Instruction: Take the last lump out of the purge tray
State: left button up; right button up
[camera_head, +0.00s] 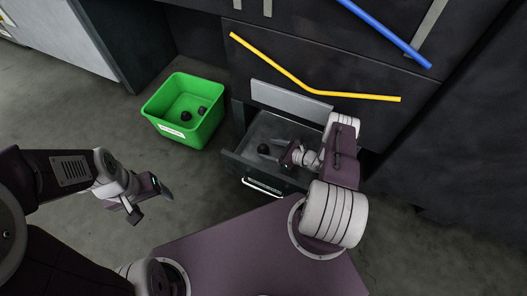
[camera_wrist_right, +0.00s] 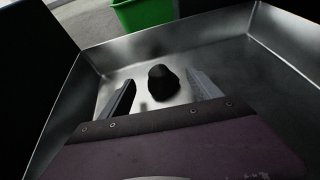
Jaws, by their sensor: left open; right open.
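One dark round lump (camera_head: 263,149) lies on the floor of the open metal purge tray (camera_head: 232,154), toward its left side. My right gripper (camera_head: 272,156) is inside the tray, open, close to the lump. In the right wrist view the lump (camera_wrist_right: 163,84) sits between and slightly ahead of the two open fingers, with a gap on both sides. It does not look gripped. The tray's bare metal (camera_wrist_right: 215,57) shows around it. My left gripper (camera_head: 152,205) is open and empty over the floor, left of the tray.
A green bin (camera_head: 160,128) with dark lumps inside stands on the floor left of the tray; its side also shows in the right wrist view (camera_wrist_right: 143,12). A yellow bar (camera_head: 314,91) and a blue bar (camera_head: 385,33) cross the dark machine front. Floor between bin and left gripper is clear.

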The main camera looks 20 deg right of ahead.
aim_at(266, 148)
jog(key=shift+w+a+f, duration=0.5)
jog(key=shift+w+f, duration=0.05)
jog(key=shift+f, duration=0.05)
jog(key=shift+w+a+r, duration=0.1)
jog(key=shift+w+a, duration=0.05)
jog(key=shift+w, duration=0.15)
jog(key=c, duration=1.4)
notch_tip(266, 148, up, 9)
jog(key=p, duration=0.6)
jog(key=shift+r, duration=0.2)
jog(key=shift+c, duration=0.2)
jog(key=shift+r+p, duration=0.4)
jog(key=shift+p, duration=0.05)
pick_arm(q)
notch_tip(266, 148, up, 6)
jog(key=shift+f, duration=0.15)
